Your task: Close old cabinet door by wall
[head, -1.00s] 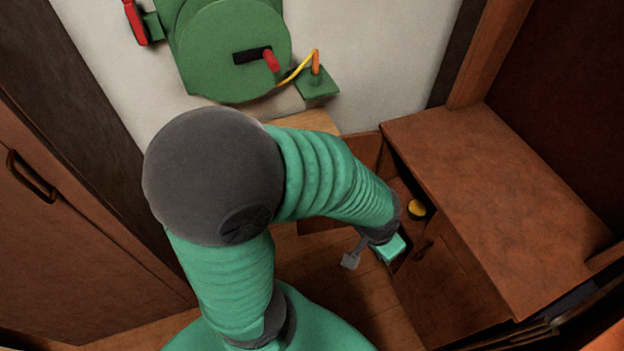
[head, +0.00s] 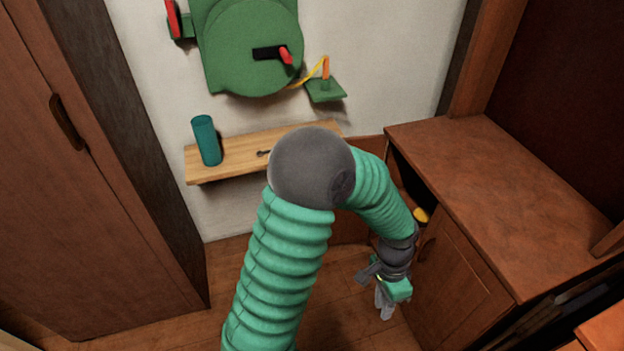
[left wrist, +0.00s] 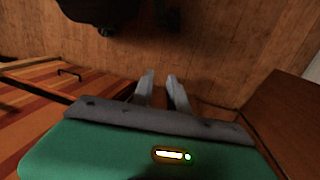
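The brown wooden cabinet (head: 490,180) stands at the right. Its near door (head: 468,275) is shut. The far door by the wall (head: 368,148) is swung open to the left, partly hidden behind my left arm, and a dark opening shows beside it. A small yellow thing (head: 421,215) shows inside that opening. My left gripper (head: 384,304) points down in front of the cabinet, close to the shut door; contact cannot be told. In the left wrist view its fingers (left wrist: 161,80) are slightly apart with nothing between them. My right gripper is not in view.
A wooden wall shelf (head: 235,157) holds a teal cylinder (head: 207,141). A green round device (head: 252,50) is on the wall above. A tall brown cupboard (head: 65,190) stands at the left. Bare wooden floor (head: 230,270) lies between it and the cabinet.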

